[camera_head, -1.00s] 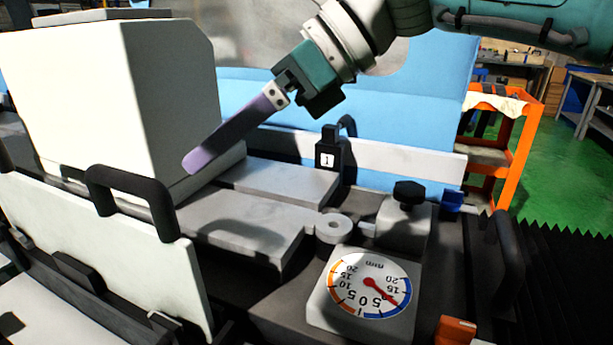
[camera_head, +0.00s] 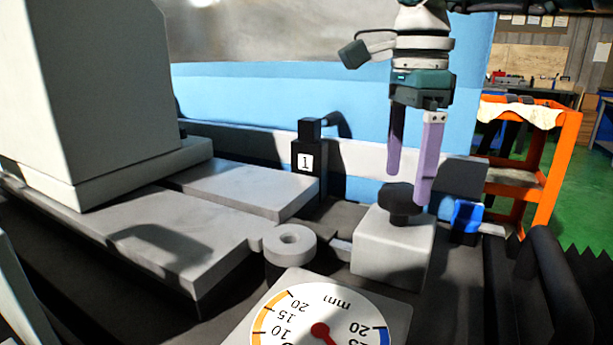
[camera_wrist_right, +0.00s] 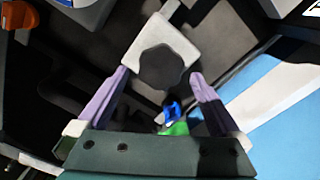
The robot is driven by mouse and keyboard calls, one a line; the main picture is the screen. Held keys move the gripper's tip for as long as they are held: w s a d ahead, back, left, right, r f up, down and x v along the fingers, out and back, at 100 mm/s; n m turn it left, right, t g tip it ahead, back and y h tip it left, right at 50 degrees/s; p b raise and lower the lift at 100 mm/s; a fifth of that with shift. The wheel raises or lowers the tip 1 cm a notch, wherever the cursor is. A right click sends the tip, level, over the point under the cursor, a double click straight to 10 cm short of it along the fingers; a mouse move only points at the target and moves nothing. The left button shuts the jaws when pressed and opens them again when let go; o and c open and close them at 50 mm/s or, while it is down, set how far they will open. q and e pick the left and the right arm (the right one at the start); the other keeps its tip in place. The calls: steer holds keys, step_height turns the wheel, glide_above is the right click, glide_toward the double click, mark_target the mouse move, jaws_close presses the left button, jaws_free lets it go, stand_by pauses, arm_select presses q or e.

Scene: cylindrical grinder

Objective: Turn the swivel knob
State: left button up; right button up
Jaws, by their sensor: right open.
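A black lobed knob (camera_head: 401,203) sits on top of a light grey block (camera_head: 392,245) on the machine, right of centre in the head view. My right gripper (camera_head: 409,183) points down over it with its two purple fingers open. One finger is behind the knob and the other comes down at its right side. In the right wrist view, the knob (camera_wrist_right: 161,67) lies between the tips of the open fingers (camera_wrist_right: 160,76), with a gap visible on both sides. The fingers do not grip it. My left gripper is not in view.
A round dial with a red pointer (camera_head: 320,329) lies in front of the block. A black post marked 1 (camera_head: 306,160) stands to the left. A black handle (camera_head: 553,280) rises at the right. An orange cart (camera_head: 569,150) stands behind.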

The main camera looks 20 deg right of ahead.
steer(key=shift+f, duration=1)
steer(key=shift+c, duration=0.4)
steer(key=c, duration=1.2)
